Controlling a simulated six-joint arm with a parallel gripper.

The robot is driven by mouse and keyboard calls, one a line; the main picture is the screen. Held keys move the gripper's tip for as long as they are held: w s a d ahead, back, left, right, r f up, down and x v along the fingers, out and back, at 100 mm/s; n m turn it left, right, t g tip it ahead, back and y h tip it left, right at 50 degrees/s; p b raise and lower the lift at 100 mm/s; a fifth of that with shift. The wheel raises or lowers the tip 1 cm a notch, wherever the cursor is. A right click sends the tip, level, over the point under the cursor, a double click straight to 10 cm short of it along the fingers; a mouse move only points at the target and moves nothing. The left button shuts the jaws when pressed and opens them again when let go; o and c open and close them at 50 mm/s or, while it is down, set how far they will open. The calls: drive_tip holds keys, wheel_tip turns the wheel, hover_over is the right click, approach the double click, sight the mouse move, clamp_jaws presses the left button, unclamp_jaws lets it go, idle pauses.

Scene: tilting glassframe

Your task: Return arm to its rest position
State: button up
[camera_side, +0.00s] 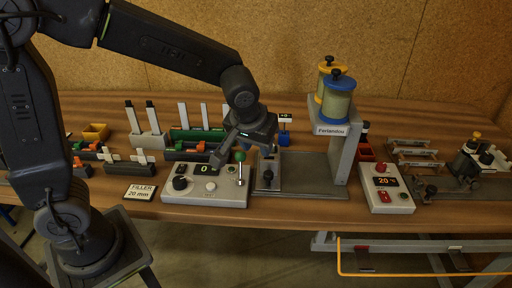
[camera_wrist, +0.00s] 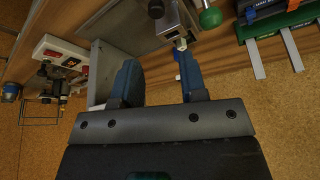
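My gripper (camera_side: 243,150) hangs at the middle of the bench, above the green-knobbed lever (camera_side: 240,157) of the grey control box (camera_side: 209,194). In the wrist view my gripper (camera_wrist: 158,62) shows two blue fingers spread apart with nothing held between them. The green knob (camera_wrist: 210,18) lies beyond and to the right of the fingers there. Whether a finger touches anything below is not clear from the side view.
A second control box (camera_side: 386,188) reads 20. Racks of tools (camera_side: 196,135) stand behind and left. A FILLER 20 mm card (camera_side: 140,192) lies at the front.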

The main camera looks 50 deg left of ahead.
drive_tip(key=s+a+r+m+h, duration=0.1)
drive_tip(key=s+a+r+m, duration=0.1)
drive_tip(key=s, duration=0.7)
drive_tip(key=s+a+r+m+t, duration=0.1)
drive_tip(key=s+a+r+m, duration=0.1)
drive_tip(key=s+r, duration=0.3)
drive_tip(key=s, duration=0.3)
drive_tip(key=shift+s+t+h, duration=0.3)
drive_tip(key=shift+s+h, duration=0.1)
